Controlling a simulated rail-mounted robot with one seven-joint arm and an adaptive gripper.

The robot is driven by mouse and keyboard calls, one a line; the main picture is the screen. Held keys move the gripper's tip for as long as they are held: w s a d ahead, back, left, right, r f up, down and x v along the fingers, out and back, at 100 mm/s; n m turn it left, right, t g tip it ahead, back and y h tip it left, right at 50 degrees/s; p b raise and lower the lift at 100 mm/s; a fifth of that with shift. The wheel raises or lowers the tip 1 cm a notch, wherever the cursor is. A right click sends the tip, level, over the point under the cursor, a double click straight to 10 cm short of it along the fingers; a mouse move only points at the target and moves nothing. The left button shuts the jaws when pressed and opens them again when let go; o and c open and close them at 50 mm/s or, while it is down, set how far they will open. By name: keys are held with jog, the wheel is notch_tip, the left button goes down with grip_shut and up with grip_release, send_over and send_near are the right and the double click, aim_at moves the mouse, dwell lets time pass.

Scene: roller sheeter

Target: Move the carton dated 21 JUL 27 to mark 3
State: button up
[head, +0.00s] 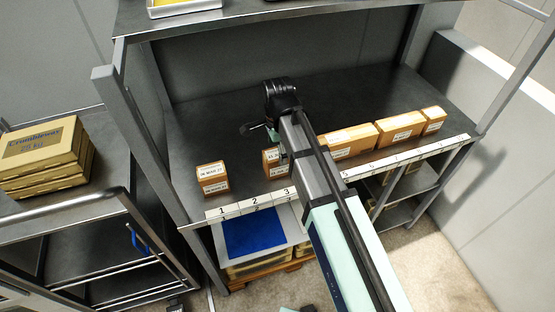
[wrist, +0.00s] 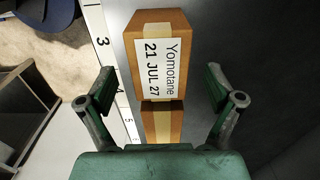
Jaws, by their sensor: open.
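The carton dated 21 JUL 27 (wrist: 158,65) is brown, with a white label reading "Yomotane 21 JUL 27". In the wrist view it lies between the two fingers of my gripper (wrist: 160,77), which is open with a gap on each side. In the head view my gripper (head: 264,134) is over the shelf, near a partly hidden carton (head: 270,162) behind marks 2 and 3; its date is too small to read there. Mark 3 (head: 286,191) is on the white numbered strip at the shelf's front edge. It also shows in the wrist view (wrist: 102,41).
A carton (head: 212,178) stands alone behind mark 1. Several cartons (head: 400,128) stand in a row at the right, partly behind my arm. Another carton (wrist: 162,123) shows just below the dated one in the wrist view. Shelf posts (head: 145,140) bound the left side.

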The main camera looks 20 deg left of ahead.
jog(key=shift+r+b, duration=0.5)
jog(key=shift+r, duration=2.55)
